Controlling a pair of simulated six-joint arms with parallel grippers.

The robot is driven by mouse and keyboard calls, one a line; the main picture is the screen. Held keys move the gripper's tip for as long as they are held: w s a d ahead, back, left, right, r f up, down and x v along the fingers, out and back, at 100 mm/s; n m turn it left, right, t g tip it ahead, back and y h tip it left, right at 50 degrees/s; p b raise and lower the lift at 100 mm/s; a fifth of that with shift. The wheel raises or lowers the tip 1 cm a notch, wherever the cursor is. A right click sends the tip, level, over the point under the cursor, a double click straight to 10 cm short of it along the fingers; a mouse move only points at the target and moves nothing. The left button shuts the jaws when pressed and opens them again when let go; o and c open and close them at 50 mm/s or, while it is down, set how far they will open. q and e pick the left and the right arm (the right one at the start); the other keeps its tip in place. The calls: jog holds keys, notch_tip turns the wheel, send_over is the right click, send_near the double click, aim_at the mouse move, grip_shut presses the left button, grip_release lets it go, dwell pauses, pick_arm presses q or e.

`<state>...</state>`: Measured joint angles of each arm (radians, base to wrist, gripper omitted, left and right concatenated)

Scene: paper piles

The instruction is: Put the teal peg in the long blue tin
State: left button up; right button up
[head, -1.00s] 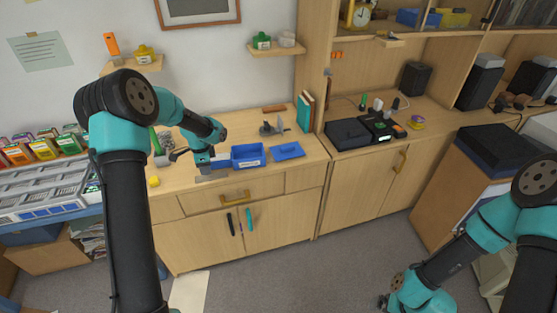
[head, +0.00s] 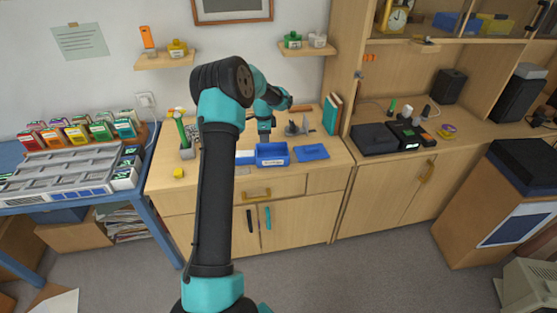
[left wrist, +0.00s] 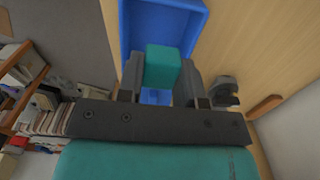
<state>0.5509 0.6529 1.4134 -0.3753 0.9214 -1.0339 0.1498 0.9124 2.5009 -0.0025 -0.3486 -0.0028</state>
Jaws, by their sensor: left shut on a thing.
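The teal peg (left wrist: 162,66) shows in the left wrist view as a block between the two fingers of my left gripper (left wrist: 160,82). The gripper is shut on it. The long blue tin (left wrist: 137,25) lies beyond the peg in that view, its open inside facing the camera. In the head view the left gripper (head: 265,133) is over the back edge of the blue tin (head: 273,161) on the wooden cabinet top. The peg is too small to make out in the head view. My right gripper is out of view.
A flat blue lid-like piece (head: 312,152) lies right of the tin. Books (head: 332,114) stand at the right end.

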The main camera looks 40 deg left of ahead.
pick_arm(q)
send_over(265, 154)
jog(key=s+d, duration=0.2)
jog(key=d, duration=0.1)
jog(key=shift+s+f, duration=0.2)
jog(key=shift+f, duration=2.95)
jog(key=shift+f, duration=1.9)
jog(key=shift+f, duration=0.1)
jog(key=o, duration=0.9)
notch_tip(265, 154, up, 12)
jog(key=shift+r, duration=0.15)
